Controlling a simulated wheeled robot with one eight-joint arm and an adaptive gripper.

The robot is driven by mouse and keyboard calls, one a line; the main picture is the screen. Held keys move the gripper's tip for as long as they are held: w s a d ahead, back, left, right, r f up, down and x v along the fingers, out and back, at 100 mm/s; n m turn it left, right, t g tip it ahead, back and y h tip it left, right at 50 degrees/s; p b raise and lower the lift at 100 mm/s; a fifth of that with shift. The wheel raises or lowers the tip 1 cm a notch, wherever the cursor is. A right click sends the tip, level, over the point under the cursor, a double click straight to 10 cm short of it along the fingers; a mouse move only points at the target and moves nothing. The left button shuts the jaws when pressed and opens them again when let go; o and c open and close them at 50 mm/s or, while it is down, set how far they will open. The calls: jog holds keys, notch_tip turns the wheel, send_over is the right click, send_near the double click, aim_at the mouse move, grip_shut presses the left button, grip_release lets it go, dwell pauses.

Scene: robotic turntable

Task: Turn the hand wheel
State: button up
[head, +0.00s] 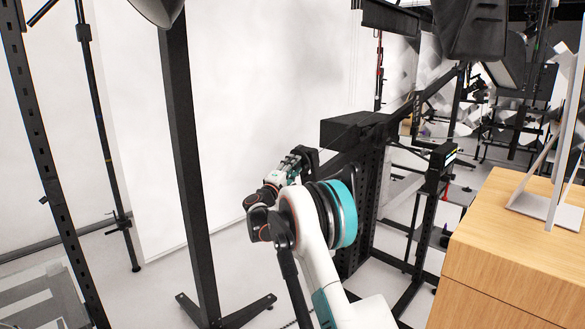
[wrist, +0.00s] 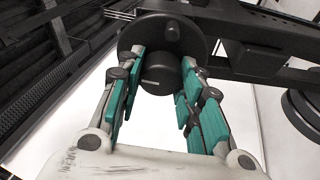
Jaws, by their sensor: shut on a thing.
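The hand wheel (wrist: 141,32) is a dark round disc with a thick cylindrical hub and a small knob (wrist: 173,30), at the top middle of the wrist view. My gripper (wrist: 163,66) has teal-padded fingers on either side of the hub and is shut on the wheel. The exact contact points are partly hidden by the fingers. In the head view my gripper (head: 297,164) is small and reaches toward the dark frame; the wheel there is mostly hidden and hard to make out.
A black box-topped stand (head: 350,132) with a long beam is just beyond my gripper. A black post (head: 186,170) with a floor foot stands to the left. A wooden cabinet (head: 515,250) is at the right. A white backdrop (head: 255,80) hangs behind.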

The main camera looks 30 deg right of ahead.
jog(key=m, duration=0.3)
jog(key=m+h, duration=0.1)
jog(key=m, duration=0.2)
jog(key=shift+h, duration=0.3)
jog(key=m+g+h, duration=0.1)
jog(key=m, duration=0.5)
jog(key=shift+b, duration=0.3)
jog(key=shift+m+g+h, duration=0.3)
jog(key=shift+h, duration=0.1)
jog(key=o, duration=1.1)
jog(key=shift+c, duration=0.2)
jog(key=shift+f, duration=0.1)
jog(key=v, duration=1.2)
